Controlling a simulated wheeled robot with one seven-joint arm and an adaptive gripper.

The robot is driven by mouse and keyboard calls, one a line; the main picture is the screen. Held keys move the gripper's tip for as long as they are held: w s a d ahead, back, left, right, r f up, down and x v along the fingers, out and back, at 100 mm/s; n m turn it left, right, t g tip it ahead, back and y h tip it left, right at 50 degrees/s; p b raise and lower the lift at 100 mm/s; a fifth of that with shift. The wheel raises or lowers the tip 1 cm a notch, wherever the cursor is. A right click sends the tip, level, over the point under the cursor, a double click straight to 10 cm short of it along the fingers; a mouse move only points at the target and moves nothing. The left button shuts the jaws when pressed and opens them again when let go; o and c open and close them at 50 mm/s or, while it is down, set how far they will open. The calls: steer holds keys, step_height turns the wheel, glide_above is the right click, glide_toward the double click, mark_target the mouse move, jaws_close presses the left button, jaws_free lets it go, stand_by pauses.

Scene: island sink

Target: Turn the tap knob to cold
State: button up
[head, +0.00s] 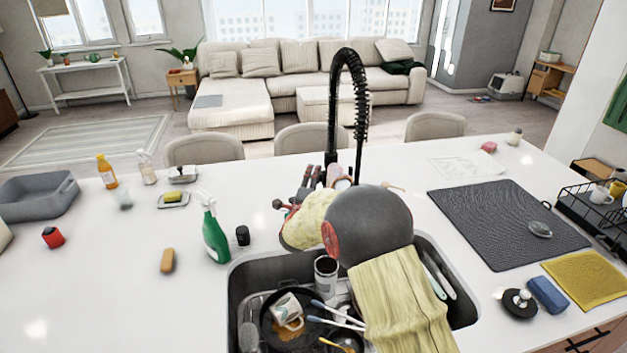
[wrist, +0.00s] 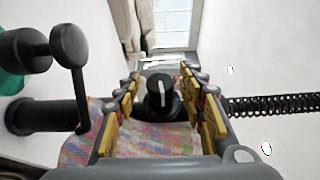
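The black tap (head: 334,110) with its coiled hose stands behind the sink in the head view, and the hose also shows at the right of the wrist view (wrist: 275,106). The tap knob (wrist: 160,92) is a dark round knob with a white line on its face. The line runs nearly upright in the wrist view. My gripper (wrist: 160,90) is open, with one yellow-and-dark finger on each side of the knob. Small gaps seem to show; I cannot tell whether either finger touches it. In the head view my gripper (head: 318,177) is by the tap's base, and my arm hides the knob.
The sink (head: 240,283) below my arm holds a pan, a mug and brushes. A dark drying mat (head: 500,215) lies to the right. The left counter has free room.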

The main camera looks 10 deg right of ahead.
steer(key=shift+c, duration=1.2)
jaws_close()
